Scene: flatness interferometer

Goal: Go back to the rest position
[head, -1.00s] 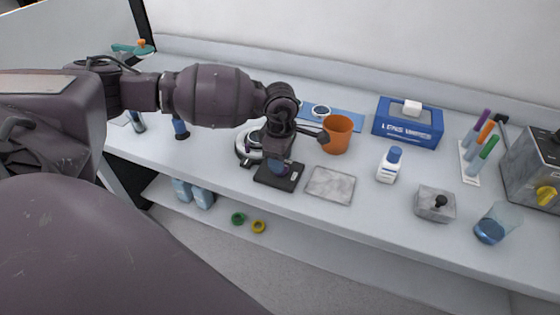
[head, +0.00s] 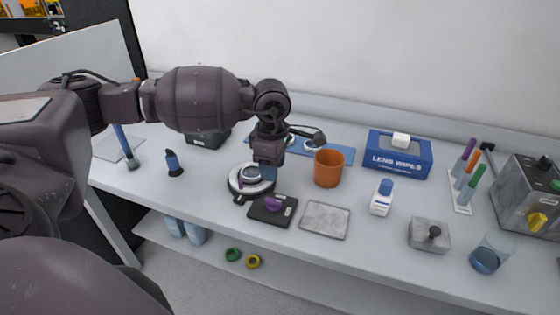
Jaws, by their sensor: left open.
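My left arm comes in from the left, and its left gripper (head: 267,174) points down over the bench. It is open, in front of part of a round white and black device (head: 238,186). A small purple piece (head: 273,203) rests on a flat black block (head: 285,215) just below and in front of the gripper, apart from the fingers. My right gripper is not in view.
An orange cup (head: 328,168) stands close to the right of the gripper. A grey plate (head: 325,220), a white bottle (head: 382,198) and a blue lens wipes box (head: 398,157) are farther right.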

